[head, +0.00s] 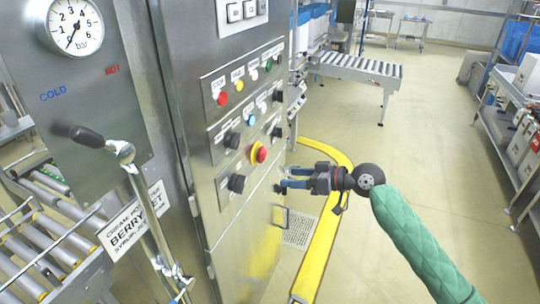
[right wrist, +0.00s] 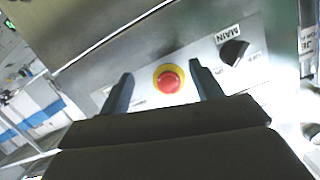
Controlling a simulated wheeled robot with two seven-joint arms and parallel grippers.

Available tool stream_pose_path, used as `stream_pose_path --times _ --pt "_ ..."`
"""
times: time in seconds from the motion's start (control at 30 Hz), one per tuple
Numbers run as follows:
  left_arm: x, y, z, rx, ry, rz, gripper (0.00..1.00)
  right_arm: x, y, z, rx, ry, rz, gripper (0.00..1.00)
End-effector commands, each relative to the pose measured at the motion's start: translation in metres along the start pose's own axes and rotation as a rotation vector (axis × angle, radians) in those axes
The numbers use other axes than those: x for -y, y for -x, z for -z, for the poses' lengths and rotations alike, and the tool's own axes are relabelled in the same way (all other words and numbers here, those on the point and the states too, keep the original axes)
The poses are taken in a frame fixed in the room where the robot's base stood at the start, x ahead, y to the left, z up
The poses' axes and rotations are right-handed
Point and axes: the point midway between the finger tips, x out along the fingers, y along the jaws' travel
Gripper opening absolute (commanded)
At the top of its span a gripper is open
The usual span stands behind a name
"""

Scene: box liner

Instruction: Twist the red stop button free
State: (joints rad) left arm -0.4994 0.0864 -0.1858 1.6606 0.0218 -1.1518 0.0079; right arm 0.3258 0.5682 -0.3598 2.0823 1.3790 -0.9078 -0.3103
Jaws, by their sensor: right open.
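The red stop button (head: 259,153) with its yellow collar sits on the lower part of the steel control cabinet's front panel. In the right wrist view the red button (right wrist: 168,80) shows between the two fingers, farther off along their direction. My right gripper (head: 282,178) is open, in front of the panel, a little below and to the right of the button in the head view. It also shows in the right wrist view (right wrist: 160,92), with nothing between its fingers. My left gripper is not in view.
A black MAIN knob (right wrist: 233,51) is beside the button. A lever (head: 95,139) and pressure gauge (head: 75,27) are at left. Yellow edging (head: 318,262) runs on the floor; the floor at right is open.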

Motion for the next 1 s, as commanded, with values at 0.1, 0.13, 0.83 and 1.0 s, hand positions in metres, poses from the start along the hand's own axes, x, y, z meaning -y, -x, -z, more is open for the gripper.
stream_pose_path --times 0.1,0.13,0.83,1.0 --pt "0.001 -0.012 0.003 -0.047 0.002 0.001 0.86 0.002 0.001 0.022 -0.131 -0.026 0.042 0.65" --pt "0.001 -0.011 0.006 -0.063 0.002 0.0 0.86 0.003 0.002 0.027 -0.159 -0.025 0.047 0.65" --pt "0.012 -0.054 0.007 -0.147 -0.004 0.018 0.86 0.002 -0.03 0.057 -0.253 0.046 0.022 0.65" --pt "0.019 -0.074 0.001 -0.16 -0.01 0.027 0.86 0.003 -0.048 0.061 -0.252 0.046 0.023 0.65"
